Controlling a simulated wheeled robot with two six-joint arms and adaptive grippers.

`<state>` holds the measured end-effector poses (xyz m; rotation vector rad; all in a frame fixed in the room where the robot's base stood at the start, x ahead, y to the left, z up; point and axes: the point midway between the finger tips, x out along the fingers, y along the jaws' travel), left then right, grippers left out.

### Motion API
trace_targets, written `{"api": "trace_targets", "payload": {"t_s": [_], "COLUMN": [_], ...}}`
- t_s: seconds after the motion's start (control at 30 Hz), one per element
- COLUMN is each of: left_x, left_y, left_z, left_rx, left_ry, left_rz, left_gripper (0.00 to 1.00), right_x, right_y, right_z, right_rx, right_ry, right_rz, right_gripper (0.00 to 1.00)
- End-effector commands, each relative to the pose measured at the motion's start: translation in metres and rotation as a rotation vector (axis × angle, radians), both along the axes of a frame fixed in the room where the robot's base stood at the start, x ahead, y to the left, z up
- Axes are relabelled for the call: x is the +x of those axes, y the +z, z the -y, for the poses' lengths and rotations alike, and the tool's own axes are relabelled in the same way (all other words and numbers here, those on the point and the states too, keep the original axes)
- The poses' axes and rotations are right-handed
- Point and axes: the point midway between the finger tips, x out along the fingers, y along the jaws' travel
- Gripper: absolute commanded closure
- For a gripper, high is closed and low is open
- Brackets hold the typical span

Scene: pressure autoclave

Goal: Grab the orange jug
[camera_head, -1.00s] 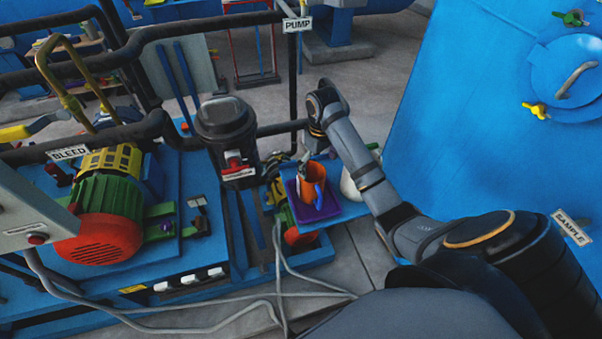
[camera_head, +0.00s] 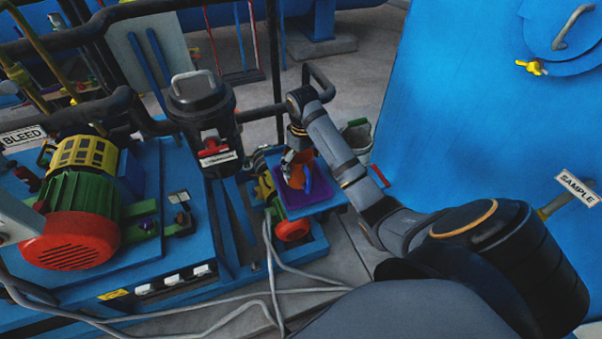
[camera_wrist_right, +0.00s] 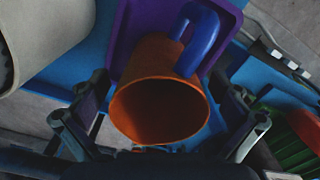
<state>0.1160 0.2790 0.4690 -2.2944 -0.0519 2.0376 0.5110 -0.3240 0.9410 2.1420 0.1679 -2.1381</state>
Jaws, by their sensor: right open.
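The orange jug (camera_head: 297,176) with a blue handle stands on a purple tray (camera_head: 308,204) on a small blue table. In the right wrist view the jug (camera_wrist_right: 158,100) shows its open mouth toward the camera, with its blue handle (camera_wrist_right: 196,38) at the upper right. My right gripper (camera_head: 290,163) is above and at the jug in the head view, partly covering it. In the right wrist view the right gripper's fingers (camera_wrist_right: 160,140) are spread on either side of the jug's rim, with gaps between them and it. My left gripper is not in view.
A pale bucket (camera_head: 356,136) stands right of the table; a pale round container (camera_wrist_right: 40,40) fills the wrist view's upper left. The red and green motor (camera_head: 75,225), black canister (camera_head: 203,110) and pipes lie left. A large blue panel (camera_head: 480,110) stands right.

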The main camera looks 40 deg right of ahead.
Motion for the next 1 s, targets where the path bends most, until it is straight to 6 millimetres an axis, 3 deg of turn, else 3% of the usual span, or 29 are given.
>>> {"api": "trace_targets", "payload": {"t_s": [0.03, 0.1, 0.33, 0.73, 1.0], "left_x": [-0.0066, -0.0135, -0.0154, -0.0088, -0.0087], "left_y": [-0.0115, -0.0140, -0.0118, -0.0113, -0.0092], "left_z": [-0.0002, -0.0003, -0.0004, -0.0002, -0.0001], "left_rx": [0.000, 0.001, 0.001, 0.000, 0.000], "left_ry": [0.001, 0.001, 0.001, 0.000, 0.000], "left_rz": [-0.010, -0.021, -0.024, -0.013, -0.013], "left_gripper": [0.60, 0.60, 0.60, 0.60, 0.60], "right_x": [0.0000, -0.0003, -0.0001, -0.0002, -0.0005], "right_y": [-0.0156, -0.0228, -0.0220, -0.0223, -0.0198], "right_z": [-0.0001, 0.0002, 0.0002, 0.0001, 0.0001], "right_rx": [0.000, 0.000, -0.001, 0.000, 0.000], "right_ry": [0.000, 0.000, 0.000, 0.000, 0.000], "right_rz": [-0.001, -0.001, 0.000, -0.001, -0.001], "right_gripper": [0.00, 0.00, 0.01, 0.55, 0.55]}}
